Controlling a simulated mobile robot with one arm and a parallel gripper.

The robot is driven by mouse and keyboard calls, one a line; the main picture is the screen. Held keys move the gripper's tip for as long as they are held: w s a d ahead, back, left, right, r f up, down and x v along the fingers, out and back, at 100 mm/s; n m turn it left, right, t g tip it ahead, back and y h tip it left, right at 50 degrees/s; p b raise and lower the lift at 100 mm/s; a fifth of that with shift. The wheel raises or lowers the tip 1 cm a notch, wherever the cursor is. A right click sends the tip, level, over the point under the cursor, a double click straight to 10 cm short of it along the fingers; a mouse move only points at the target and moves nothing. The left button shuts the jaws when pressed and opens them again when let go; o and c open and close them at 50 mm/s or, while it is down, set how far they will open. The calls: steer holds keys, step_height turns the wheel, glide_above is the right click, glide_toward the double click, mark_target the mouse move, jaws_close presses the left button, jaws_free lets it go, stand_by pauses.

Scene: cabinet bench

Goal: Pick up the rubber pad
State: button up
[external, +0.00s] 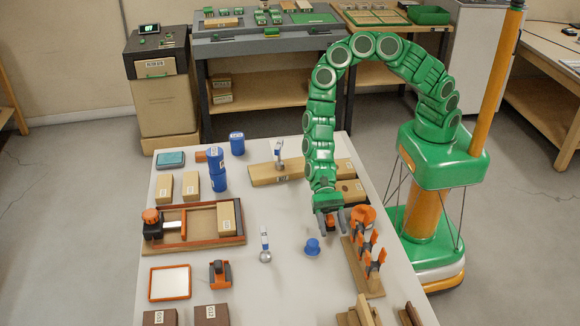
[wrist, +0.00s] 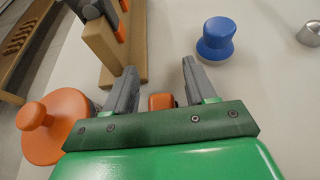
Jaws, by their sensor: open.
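My gripper (external: 330,229) is open above the right part of the bench, pointing down; in the wrist view its two grey fingers (wrist: 160,72) are spread apart. A small orange-red block (wrist: 162,102) shows between the fingers near the palm, partly hidden by the green palm edge. It also shows as a bit of orange (external: 331,221) in the external view. I cannot tell for sure whether it is the rubber pad, or whether the fingers touch it. A flat teal pad-like item (external: 170,160) lies at the bench's far left corner, well away from my gripper.
A blue knob (wrist: 216,40) stands just ahead of the fingers. An orange knobbed piece (wrist: 58,125) and a wooden rack (external: 365,282) with orange-handled tools are close beside my gripper. A wooden tray (external: 195,244) lies at left. The middle of the bench is mostly clear.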

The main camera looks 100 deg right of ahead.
jaws_close()
stand_by(0.3)
steer(key=shift+r, duration=0.9)
steer(key=s+d+r, duration=0.7)
steer(key=s+r, duration=0.4)
steer(key=shift+s+d, duration=0.2)
steer(key=shift+s, duration=0.1)
